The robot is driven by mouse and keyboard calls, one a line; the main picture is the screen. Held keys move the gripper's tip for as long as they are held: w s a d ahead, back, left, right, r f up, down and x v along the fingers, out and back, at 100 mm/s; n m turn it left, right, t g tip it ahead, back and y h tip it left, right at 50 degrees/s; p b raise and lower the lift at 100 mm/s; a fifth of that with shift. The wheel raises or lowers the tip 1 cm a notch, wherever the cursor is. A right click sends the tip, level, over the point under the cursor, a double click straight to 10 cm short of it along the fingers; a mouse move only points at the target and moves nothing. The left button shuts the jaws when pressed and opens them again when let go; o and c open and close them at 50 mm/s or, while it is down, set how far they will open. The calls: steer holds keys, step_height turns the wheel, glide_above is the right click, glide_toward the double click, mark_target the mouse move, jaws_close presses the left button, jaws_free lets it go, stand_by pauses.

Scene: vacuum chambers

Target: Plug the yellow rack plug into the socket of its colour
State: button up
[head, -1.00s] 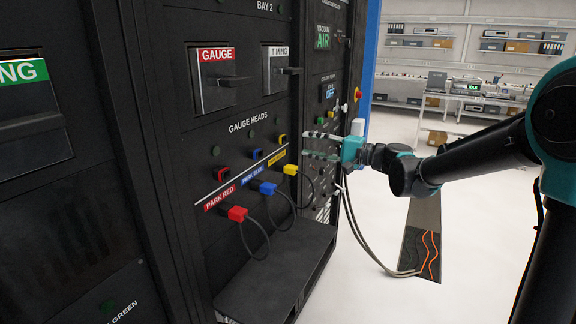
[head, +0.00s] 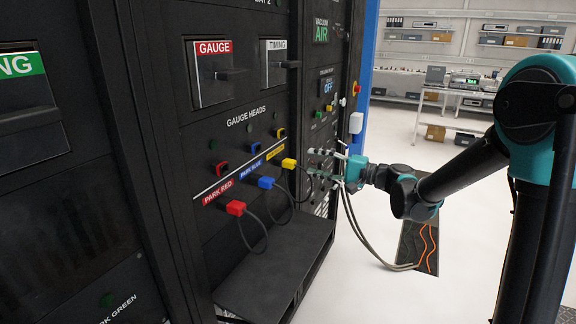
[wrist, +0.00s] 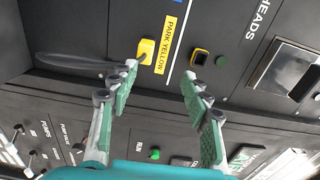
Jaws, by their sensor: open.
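The yellow plug (head: 289,164) sits in the park row of the rack panel, by the PARK YELLOW label, with a dark cable hanging from it. In the wrist view the yellow plug (wrist: 147,50) lies just beyond the left fingertip. The yellow-rimmed socket (head: 281,133) is above it, under GAUGE HEADS, and looks empty; in the wrist view this socket (wrist: 200,57) is right of the plug, beyond the right fingertip. My gripper (head: 314,163) is open and empty, just right of the plug; its spread fingers (wrist: 160,72) point at the panel. No contact shows.
A blue plug (head: 266,183) and a red plug (head: 235,208) are parked left of the yellow one, with blue (head: 255,153) and red (head: 221,169) sockets above. Their cables hang over a black shelf (head: 270,270). Open floor lies to the right.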

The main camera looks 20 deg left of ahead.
mark_target(295, 165)
steer(key=shift+s+d+f, duration=0.1)
steer(key=shift+d+f, duration=0.15)
steer(key=shift+f, duration=0.4)
steer(key=shift+s+d+f, duration=0.1)
steer(key=shift+d+f, duration=0.1)
steer(key=shift+f, duration=0.4)
steer(key=shift+w+a, duration=0.2)
steer(key=shift+a, duration=2.05)
steer(key=shift+w+a, duration=0.15)
steer(key=shift+a, duration=2.1)
jaws_close()
steer(key=shift+d, duration=0.15)
steer(key=shift+s+d, duration=0.2)
steer(key=shift+d, duration=2.7)
steer(key=shift+r, duration=0.1)
